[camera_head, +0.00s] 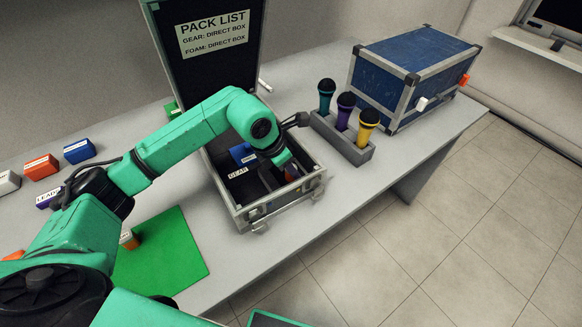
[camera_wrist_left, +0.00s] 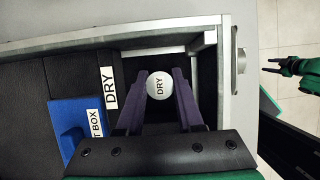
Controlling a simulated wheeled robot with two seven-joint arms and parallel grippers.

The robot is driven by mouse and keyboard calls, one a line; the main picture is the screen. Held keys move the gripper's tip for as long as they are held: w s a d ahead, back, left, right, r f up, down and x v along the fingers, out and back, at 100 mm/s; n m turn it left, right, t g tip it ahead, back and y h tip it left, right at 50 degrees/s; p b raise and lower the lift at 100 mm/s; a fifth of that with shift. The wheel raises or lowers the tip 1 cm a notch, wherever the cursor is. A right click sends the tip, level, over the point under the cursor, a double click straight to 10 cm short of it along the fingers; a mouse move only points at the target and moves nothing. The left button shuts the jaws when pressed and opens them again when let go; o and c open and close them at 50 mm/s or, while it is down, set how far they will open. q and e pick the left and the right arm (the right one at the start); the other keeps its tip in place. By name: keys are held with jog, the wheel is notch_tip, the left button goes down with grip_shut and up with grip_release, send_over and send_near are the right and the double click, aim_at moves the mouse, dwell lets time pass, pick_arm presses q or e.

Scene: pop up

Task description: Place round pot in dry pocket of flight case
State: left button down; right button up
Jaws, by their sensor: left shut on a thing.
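In the head view my left gripper (camera_head: 291,171) reaches down into the right part of the open flight case (camera_head: 262,208). In the left wrist view the pot is in or just over the dark pocket beside the DRY label (camera_wrist_left: 110,88); whether it touches the floor I cannot tell. Green, dark-tipped parts at the right edge look like my right gripper (camera_wrist_left: 285,66); its jaws are unclear.
A blue box (camera_head: 243,154) sits in the neighbouring compartment. The raised lid (camera_head: 213,75) stands behind. A microphone rack (camera_head: 342,140) and a closed blue case (camera_head: 412,70) are to the right. A green mat (camera_head: 165,262) and several small blocks lie left.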

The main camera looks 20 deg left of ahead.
pick_arm(q)
jog(key=shift+f, duration=0.15)
jog(key=c, duration=0.5)
grip_release()
jog(key=shift+c, duration=0.2)
jog(key=shift+r, duration=0.2)
jog(key=v, duration=1.2)
jog(key=shift+s+f, duration=0.1)
jog(key=shift+s, duration=0.05)
